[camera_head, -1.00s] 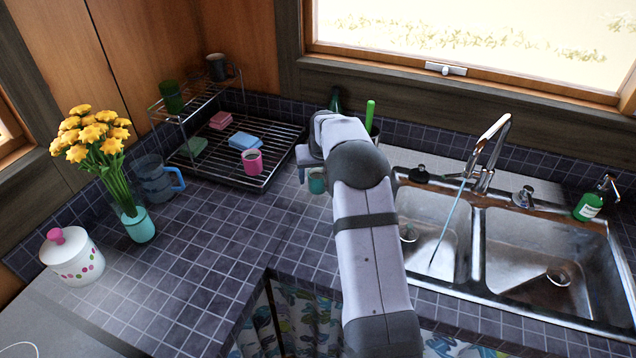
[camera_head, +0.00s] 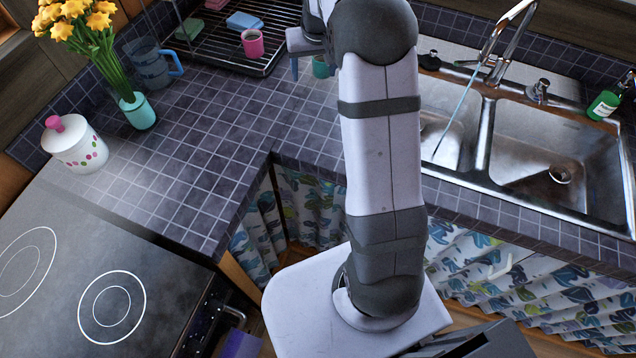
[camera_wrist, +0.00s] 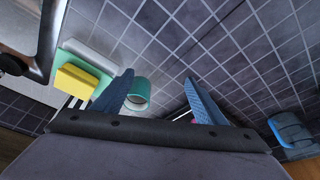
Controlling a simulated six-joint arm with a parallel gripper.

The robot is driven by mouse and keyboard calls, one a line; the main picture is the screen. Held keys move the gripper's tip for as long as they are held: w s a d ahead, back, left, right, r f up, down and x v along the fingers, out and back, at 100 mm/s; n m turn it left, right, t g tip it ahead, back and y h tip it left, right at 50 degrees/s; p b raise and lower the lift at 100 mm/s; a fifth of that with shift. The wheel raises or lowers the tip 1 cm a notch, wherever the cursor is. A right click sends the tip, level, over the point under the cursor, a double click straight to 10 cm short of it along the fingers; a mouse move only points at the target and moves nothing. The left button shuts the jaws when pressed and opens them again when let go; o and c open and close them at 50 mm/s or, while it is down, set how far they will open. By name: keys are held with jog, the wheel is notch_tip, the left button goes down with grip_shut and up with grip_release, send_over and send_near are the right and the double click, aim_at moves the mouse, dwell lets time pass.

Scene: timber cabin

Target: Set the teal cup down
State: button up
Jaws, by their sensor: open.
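The teal cup (camera_head: 321,67) is partly hidden behind my arm in the head view and appears to stand on the dark tiled counter (camera_head: 200,130). In the wrist view the cup (camera_wrist: 138,93) shows its open rim, close beside my left finger. My gripper (camera_wrist: 159,76) is open, with its two blue fingers wide apart and bare tiles between their tips. One finger shows left of the cup in the head view; the rest of the gripper is mostly hidden or cut off there.
A pink cup (camera_head: 252,43) is on the dish rack (camera_head: 205,48). A yellow sponge (camera_wrist: 84,80) lies near the sink edge. A blue pitcher (camera_head: 150,68), flower vase (camera_head: 138,112) and dotted jar (camera_head: 78,148) stand left. The sink (camera_head: 545,160) is right. Middle tiles are clear.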

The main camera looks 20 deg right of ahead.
jog(key=s+a+g, duration=0.1)
jog(key=s+a, duration=0.3)
jog(key=s, duration=0.4)
jog(key=s+a+n+g, duration=0.1)
jog(key=s+a, duration=0.4)
jog(key=s, duration=0.3)
jog(key=shift+s+f+n+y, duration=0.3)
jog(key=shift+o, duration=0.3)
jog(key=s+a+f, duration=0.1)
jog(key=s+a, duration=0.1)
jog(key=s, duration=0.5)
jog(key=s+a+f+n+g, duration=0.1)
jog(key=s+f, duration=0.1)
jog(key=s, duration=0.5)
jog(key=shift+s+a+g, duration=0.3)
jog(key=shift+s+a, duration=0.05)
jog(key=shift+s, duration=0.05)
